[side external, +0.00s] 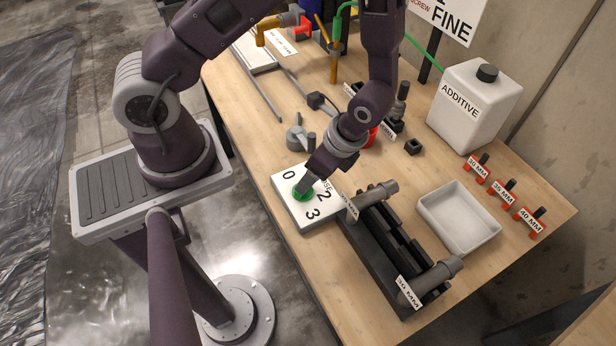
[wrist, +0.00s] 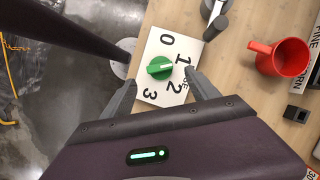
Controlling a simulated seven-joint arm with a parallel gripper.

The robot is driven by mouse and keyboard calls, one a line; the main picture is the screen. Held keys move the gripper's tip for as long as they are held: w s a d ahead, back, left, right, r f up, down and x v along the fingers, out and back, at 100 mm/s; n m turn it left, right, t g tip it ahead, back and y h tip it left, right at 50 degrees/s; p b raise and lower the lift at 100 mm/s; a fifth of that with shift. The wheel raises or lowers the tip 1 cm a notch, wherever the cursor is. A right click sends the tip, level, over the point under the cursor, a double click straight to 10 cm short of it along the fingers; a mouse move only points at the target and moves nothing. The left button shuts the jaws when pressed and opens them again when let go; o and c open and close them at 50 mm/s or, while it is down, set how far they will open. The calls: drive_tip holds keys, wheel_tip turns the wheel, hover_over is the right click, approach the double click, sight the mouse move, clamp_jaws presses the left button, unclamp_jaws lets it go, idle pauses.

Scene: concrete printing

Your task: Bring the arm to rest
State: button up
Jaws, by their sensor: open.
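My gripper (side external: 306,184) is low over the white dial plate (side external: 283,182) at the near left edge of the bench. In the wrist view its two fingers (wrist: 162,77) are spread apart, open and empty. The green knob (wrist: 159,67) sits on the dial plate (wrist: 151,48), between and just beyond the fingertips, with a visible gap on each side. The knob's white mark points toward the 1. In the side view the knob (side external: 300,195) is partly hidden by my gripper. I cannot tell the exact height of the fingertips above the plate.
A black rack (side external: 385,248) with grey nozzles stands right beside the plate. An empty white tray (side external: 458,218) lies further right. A grey tool with an upright post (side external: 298,137) is behind the plate. A red cup (wrist: 279,58) and an additive jug (side external: 474,105) stand further back.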

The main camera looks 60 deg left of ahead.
drive_tip(key=shift+d+r, duration=0.1)
drive_tip(key=shift+r, duration=0.15)
drive_tip(key=shift+w+r, duration=0.1)
wheel_tip(320, 180, up, 17)
drive_tip(key=a+n+t, duration=0.2)
drive_tip(key=n+t, duration=0.1)
drive_tip(key=n, duration=0.3)
drive_tip(key=s+d+r+n+t+h, duration=0.1)
drive_tip(key=s+r+n+t+h, duration=0.2)
drive_tip(key=s+r+n, duration=0.3)
drive_tip(key=s+r+t, duration=0.1)
drive_tip(key=s+r, duration=0.2)
drive_tip(key=r, duration=0.3)
drive_tip(key=shift+d+r+t+h, duration=0.25)
drive_tip(key=shift+d+t+h, duration=0.15)
